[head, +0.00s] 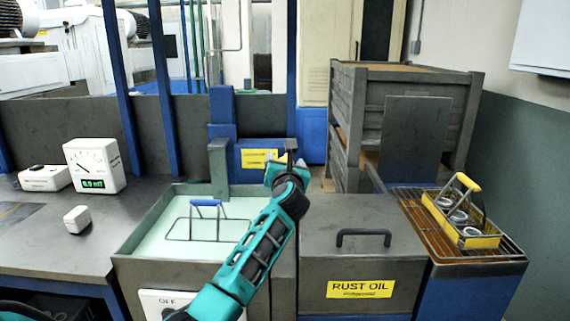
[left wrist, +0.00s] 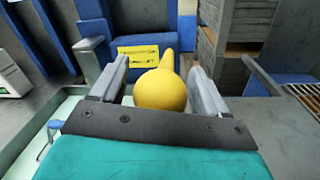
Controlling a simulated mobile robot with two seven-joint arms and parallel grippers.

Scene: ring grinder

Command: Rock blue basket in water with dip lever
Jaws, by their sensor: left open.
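The blue basket, with a blue grip on a wire handle (head: 206,203), sits in the pale green water of the tank (head: 125,250). The tank's corner also shows in the left wrist view. A yellow ball knob (left wrist: 160,92), which looks like the dip lever's, is between the fingers of my left gripper (head: 284,158) in the left wrist view. The fingers are open on either side of it, with gaps visible. My right gripper is not in view.
A grey rust oil box (head: 362,240) with a black handle stands right of the tank. A yellow-handled basket (head: 460,215) with rings rests on a rack at the right. A grey post (head: 218,165) rises at the tank's back. A gauge (head: 93,165) stands at the left.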

